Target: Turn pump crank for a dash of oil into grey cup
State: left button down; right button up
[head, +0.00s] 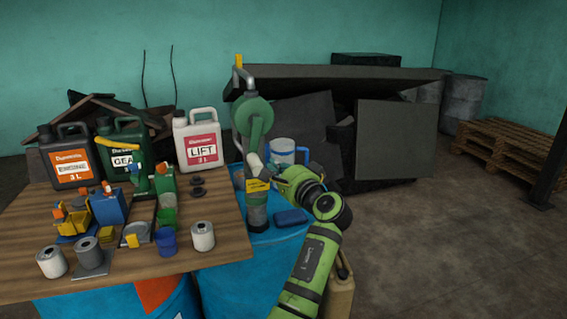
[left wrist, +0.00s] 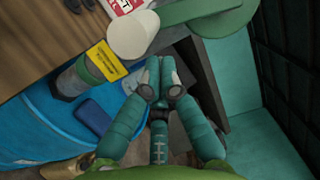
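The hand pump stands on a blue drum, with a round green housing (head: 252,115) and a crank arm that hangs down to a cream handle (head: 255,163). In the left wrist view the cream handle (left wrist: 130,37) lies just beyond and left of my fingertips, apparently apart from them. My left gripper (head: 264,174) is beside the pump's lower part; in the left wrist view its fingers (left wrist: 160,68) are together with nothing visible between them. A dark grey cup (head: 90,252) stands on a grey plate at the table's front left. My right gripper is not in view.
A blue and white jug (head: 283,151) stands behind my gripper. A blue block (head: 291,218) lies on the drum (head: 262,244).

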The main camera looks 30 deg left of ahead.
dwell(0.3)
pick_arm(q)
jog(key=shift+s+a+m+p, duration=0.6)
jog(key=shift+s+m+p, duration=0.05)
jog(key=shift+m+p, duration=0.1)
jog(key=shift+f, duration=0.1)
